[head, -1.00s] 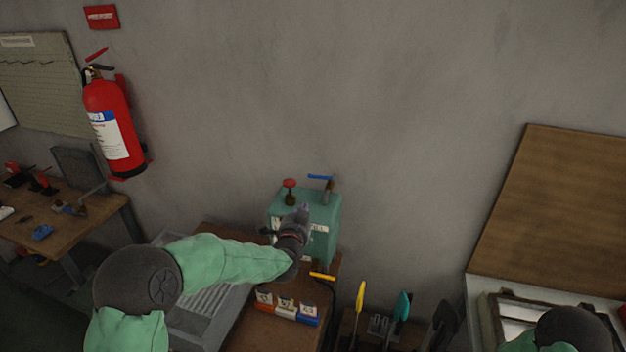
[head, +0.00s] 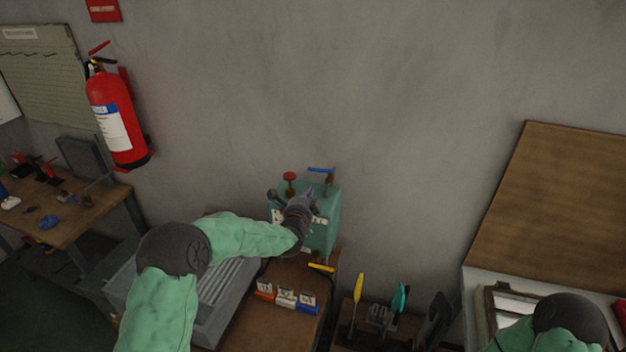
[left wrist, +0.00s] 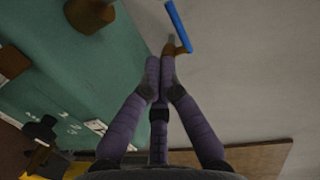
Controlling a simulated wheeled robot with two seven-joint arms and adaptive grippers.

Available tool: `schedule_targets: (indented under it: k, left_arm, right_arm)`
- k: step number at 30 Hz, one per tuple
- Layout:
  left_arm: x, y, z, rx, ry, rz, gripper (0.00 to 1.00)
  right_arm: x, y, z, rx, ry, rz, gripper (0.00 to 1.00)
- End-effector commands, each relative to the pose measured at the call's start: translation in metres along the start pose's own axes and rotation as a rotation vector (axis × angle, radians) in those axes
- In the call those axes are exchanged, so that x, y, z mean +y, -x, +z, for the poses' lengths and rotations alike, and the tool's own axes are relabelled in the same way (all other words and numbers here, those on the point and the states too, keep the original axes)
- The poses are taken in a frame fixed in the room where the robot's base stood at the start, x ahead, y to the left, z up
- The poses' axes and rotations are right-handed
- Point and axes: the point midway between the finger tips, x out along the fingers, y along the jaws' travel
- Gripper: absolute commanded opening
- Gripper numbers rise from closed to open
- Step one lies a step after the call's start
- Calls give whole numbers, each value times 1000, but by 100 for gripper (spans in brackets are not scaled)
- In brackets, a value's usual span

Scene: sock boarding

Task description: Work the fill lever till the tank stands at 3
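The green tank (head: 330,213) stands against the wall on the brown bench. A blue-handled lever (head: 320,169) and a red round knob (head: 289,176) rise from its top. A yellow handle (head: 321,267) sticks out low at its front. My left gripper (head: 309,191) is in front of the tank's top, just below the blue lever, and hides part of the front. In the left wrist view the purple fingertips (left wrist: 160,67) are together with nothing seen between them. The blue lever (left wrist: 179,27) and its brown base are just beyond them. No level reading is legible. My right gripper is out of view.
Several small labelled blocks (head: 286,298) lie on the bench before the tank. A grey ribbed tray (head: 222,300) is left of them, under my left arm. A rack with yellow and teal-handled tools (head: 400,298) stands to the right. A red extinguisher (head: 112,115) hangs at left.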

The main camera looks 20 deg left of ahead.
Motion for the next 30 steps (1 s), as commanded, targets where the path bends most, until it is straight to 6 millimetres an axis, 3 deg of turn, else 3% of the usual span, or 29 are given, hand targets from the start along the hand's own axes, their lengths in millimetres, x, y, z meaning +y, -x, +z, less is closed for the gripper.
schedule_targets:
  k: [9, 15, 30]
  left_arm:
    - [-4, -48, 0, -1, 1, -2, 0]
    - [-10, -67, 0, -1, 1, -1, 0]
    - [-13, -74, 0, 0, 1, 0, 0]
  right_arm:
    - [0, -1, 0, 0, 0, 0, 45]
    - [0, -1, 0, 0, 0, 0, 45]
    - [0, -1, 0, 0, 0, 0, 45]
